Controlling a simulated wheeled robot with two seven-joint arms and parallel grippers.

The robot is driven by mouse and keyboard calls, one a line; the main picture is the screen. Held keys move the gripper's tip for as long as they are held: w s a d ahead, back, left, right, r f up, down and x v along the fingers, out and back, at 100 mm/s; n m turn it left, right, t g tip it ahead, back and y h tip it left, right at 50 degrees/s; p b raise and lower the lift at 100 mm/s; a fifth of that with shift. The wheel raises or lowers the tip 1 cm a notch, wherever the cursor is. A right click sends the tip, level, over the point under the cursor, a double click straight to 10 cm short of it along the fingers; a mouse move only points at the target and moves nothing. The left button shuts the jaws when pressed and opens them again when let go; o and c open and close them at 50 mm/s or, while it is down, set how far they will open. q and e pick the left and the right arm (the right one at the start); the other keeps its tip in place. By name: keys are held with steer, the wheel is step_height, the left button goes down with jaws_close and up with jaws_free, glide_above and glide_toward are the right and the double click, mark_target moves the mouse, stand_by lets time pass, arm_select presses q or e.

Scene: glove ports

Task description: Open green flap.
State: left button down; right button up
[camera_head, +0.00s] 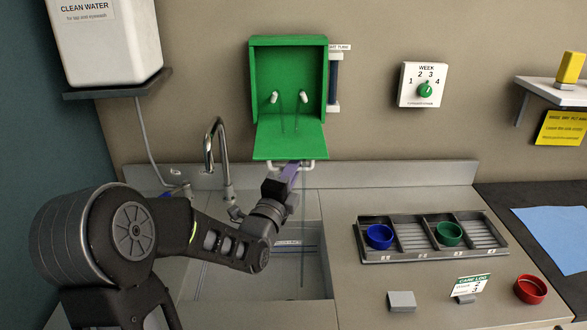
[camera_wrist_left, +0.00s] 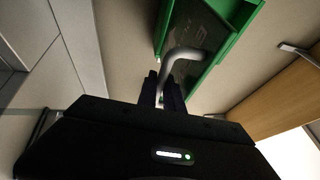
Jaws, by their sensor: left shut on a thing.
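The green flap (camera_head: 290,150) is the lower front of a green wall box (camera_head: 253,80). It is down and juts out toward me, so the box's inside shows. A pale bar handle (camera_head: 308,166) sits along the flap's front edge. My left gripper (camera_head: 291,172) is at the left part of this handle. In the left wrist view my left gripper (camera_wrist_left: 161,92) has its fingers shut on the bent handle (camera_wrist_left: 184,53), with the green flap (camera_wrist_left: 205,35) just beyond. My right gripper is in neither view.
Two pale nozzles (camera_head: 274,97) with thin streams show inside the box. Below are a tap (camera_head: 208,150) and a sink (camera_head: 318,275). To the right, a tray (camera_head: 405,258) holds blue and green bowls; a red bowl (camera_head: 530,289) stands at the counter's front.

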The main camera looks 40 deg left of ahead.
mark_target(292, 155)
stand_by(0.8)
arm_select(q)
step_height(292, 155, up, 3)
steer(key=shift+s+d+f+n+g+p, duration=0.15)
steer(key=shift+n+g+p, duration=0.25)
steer(key=shift+p, duration=0.6)
step_height(292, 155, up, 3)
steer(key=b, duration=0.2)
steer(key=shift+b, duration=0.3)
steer(key=shift+r, duration=0.2)
steer(key=c, duration=1.8)
jaws_free()
steer(key=shift+o, duration=0.2)
steer(key=shift+s, duration=0.1)
steer(key=shift+s+f, duration=0.1)
steer(key=shift+s, duration=0.1)
steer(key=r+b+v, duration=0.1)
steer(key=b+v, duration=0.1)
steer(key=v, duration=0.5)
steer(key=shift+f, duration=0.35)
